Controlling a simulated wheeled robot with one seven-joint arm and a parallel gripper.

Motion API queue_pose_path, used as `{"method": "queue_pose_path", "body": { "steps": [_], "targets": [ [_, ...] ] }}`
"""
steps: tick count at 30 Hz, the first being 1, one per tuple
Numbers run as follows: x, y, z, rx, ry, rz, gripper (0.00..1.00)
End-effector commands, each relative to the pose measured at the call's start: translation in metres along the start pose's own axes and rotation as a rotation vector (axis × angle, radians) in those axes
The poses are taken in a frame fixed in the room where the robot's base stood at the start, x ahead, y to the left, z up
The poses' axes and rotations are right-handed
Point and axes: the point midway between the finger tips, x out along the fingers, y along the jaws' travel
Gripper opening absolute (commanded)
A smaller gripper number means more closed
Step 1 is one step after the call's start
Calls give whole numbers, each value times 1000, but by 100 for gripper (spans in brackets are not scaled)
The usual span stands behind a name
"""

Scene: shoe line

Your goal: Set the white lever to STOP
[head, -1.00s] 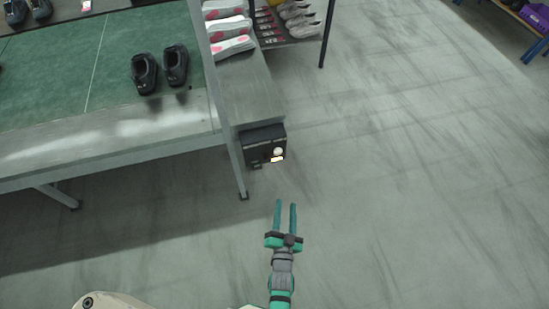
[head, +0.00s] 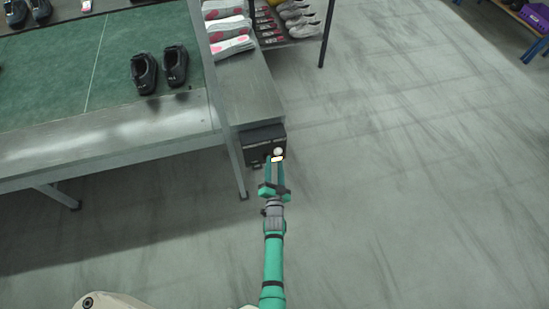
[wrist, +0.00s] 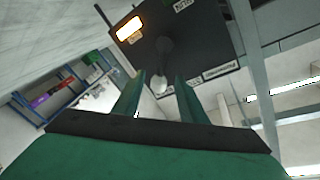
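The black control box (head: 258,137) is fixed at the end of the steel bench, by its leg. The white lever (head: 278,151) shows on its face in the head view. In the wrist view the pale lever (wrist: 162,52) comes out of the dark box (wrist: 200,40), and its rounded knob lies in line with the gap between my fingers. My gripper (head: 276,164) is open, its two green fingers pointing at the box. In the wrist view the fingers of my gripper (wrist: 159,92) stand apart on either side of the knob; contact is not visible.
A lit orange-white lamp (wrist: 129,29) glows on the box near the lever. Black shoes (head: 160,70) stand on the green-topped bench (head: 110,148). A rack with pale shoes (head: 290,38) is behind.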

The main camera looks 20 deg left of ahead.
Motion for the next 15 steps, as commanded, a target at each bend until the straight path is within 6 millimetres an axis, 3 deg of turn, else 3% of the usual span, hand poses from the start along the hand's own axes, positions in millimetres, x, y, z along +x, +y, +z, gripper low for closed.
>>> {"method": "queue_pose_path", "body": {
  "steps": [6,15],
  "targets": [
    [27,0,0,-1,0,0,38],
    [37,0,0,-1,-1,0,38]
  ]
}}
